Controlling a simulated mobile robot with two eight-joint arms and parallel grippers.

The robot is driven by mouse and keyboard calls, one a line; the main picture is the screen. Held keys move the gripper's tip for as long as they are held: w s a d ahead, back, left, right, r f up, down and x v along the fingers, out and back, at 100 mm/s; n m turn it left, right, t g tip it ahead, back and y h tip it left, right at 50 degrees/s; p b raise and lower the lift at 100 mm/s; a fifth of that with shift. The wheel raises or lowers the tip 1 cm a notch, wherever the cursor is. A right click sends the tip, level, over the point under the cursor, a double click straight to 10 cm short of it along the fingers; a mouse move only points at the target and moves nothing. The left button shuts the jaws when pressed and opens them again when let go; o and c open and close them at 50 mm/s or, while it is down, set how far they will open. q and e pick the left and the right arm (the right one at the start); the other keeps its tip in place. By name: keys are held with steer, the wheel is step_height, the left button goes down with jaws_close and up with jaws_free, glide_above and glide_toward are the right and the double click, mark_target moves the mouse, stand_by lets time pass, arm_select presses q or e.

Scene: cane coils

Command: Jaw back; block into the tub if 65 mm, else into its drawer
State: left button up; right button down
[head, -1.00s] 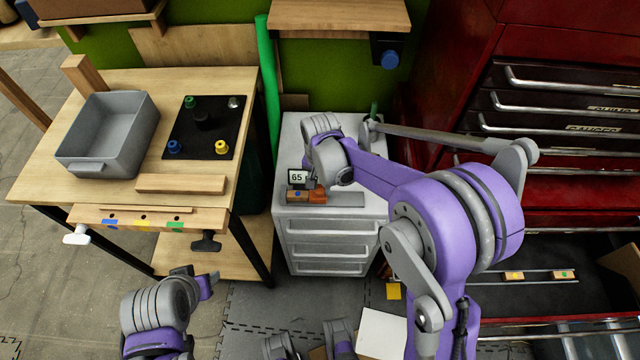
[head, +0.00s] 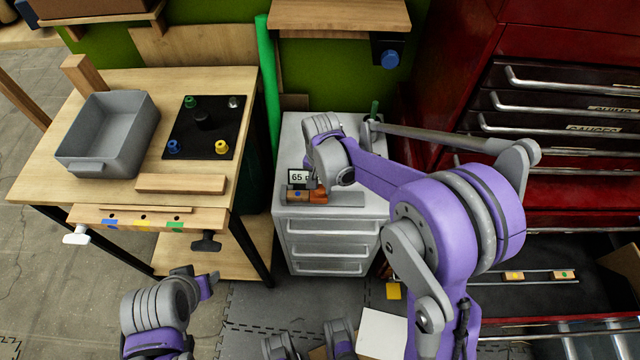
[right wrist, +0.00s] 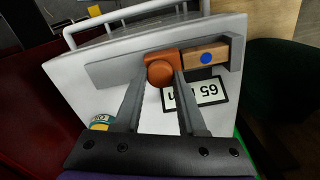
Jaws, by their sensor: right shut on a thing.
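The wooden block with a blue dot (right wrist: 207,55) lies in the grey gauge (right wrist: 112,70) on top of the small drawer cabinet (head: 332,232). It also shows in the head view (head: 296,194). The orange jaw (right wrist: 154,55) with its round knob sits beside the block's end; I cannot tell if they touch. My right gripper (right wrist: 161,80) is shut on the jaw's knob. The gauge display (head: 299,178) shows 65 and part of an m, the rest hidden by my gripper. The grey tub (head: 108,135) stands empty on the left table. My left gripper (head: 208,281) is low at left, its fingers unclear.
An open drawer (head: 500,296) of the red cabinet at right holds blocks with a yellow dot (head: 514,275) and a green dot (head: 563,274). A black plate (head: 204,128) with coloured knobs and a wooden bar (head: 181,183) lie on the table. A green pole (head: 268,90) stands behind.

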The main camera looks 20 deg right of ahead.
steer(key=shift+s+d, duration=0.2)
steer(key=shift+d, duration=0.6)
steer(key=c, duration=0.8)
jaws_free()
steer(key=shift+c, duration=0.2)
steer(key=o, duration=0.4)
steer(key=shift+d, duration=0.1)
steer(key=shift+c, duration=0.2)
step_height(320, 180, up, 11)
steer(key=shift+p, duration=0.3)
steer(key=s+d+r+n+t+p, duration=0.1)
steer(key=s+n+t+p, duration=0.1)
steer(key=s, duration=0.7)
steer(key=s+d+r+n+t+p, duration=0.2)
steer(key=s+n+t, duration=0.1)
steer(key=s, duration=0.7)
steer(key=shift+r+n, duration=0.3)
steer(key=shift+n, duration=0.6)
